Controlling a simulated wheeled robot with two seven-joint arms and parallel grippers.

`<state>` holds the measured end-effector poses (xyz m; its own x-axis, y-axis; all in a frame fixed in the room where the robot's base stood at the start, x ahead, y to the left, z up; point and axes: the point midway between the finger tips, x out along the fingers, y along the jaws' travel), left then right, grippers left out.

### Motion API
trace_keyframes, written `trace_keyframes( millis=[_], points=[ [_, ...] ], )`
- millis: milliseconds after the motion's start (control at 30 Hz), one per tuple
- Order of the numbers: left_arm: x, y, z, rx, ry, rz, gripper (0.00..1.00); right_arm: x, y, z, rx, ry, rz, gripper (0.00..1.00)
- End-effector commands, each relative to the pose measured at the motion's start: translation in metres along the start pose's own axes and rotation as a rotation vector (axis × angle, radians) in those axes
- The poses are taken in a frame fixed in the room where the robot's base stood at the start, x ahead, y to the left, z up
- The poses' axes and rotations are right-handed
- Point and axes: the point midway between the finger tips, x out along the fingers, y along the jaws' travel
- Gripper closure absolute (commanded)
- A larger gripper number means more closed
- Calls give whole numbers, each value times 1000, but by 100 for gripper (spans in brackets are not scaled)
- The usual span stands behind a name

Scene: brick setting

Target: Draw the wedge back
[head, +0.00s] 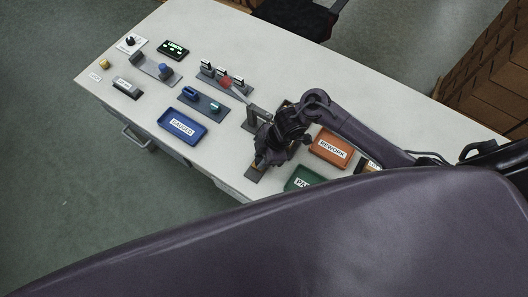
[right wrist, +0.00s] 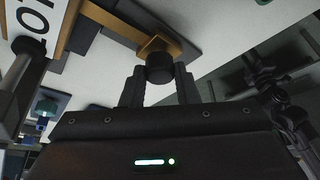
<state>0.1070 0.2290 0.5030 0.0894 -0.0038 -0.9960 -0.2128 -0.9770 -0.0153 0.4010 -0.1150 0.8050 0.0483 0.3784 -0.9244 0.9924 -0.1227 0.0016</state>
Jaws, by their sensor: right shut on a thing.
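The wedge looks like a brass-coloured piece (right wrist: 157,44) with a short black knob (right wrist: 160,68) in the right wrist view. It sits at a dark grey plate (right wrist: 185,45). My right gripper (right wrist: 159,85) is shut on the black knob, one finger on each side. In the head view my right gripper (head: 261,160) is low over the front part of the table, above a grey strip (head: 254,174). There the arm hides most of the wedge. My left gripper is not in view.
An orange REWORK tray (head: 331,155) and a green tray (head: 300,184) lie right of the gripper. A blue tray (head: 183,138) lies left. A red-tipped lever fixture (head: 226,82) stands behind. The white table (head: 225,155) is bare between the blue tray and the gripper.

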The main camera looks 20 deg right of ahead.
Motion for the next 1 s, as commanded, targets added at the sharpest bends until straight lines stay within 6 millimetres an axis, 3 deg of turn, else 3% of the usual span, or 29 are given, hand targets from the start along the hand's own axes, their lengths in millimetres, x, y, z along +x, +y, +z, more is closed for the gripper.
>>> trace_keyframes(
  millis=[133, 400, 433, 600, 867, 1000],
  points=[
    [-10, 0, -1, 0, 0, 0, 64, 4, -18, -17, 0, 3, -3, 100],
    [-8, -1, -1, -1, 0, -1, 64, 7, -21, -20, -2, 6, -5, 100],
    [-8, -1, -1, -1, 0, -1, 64, 7, -21, -20, -2, 7, -5, 71],
    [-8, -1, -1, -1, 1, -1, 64, 7, -20, -19, -1, 5, -4, 50],
    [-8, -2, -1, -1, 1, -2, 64, 6, -19, -18, 0, 3, -2, 50],
    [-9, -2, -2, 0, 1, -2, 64, -6, -18, -18, -2, 4, 0, 50]
  ],
)
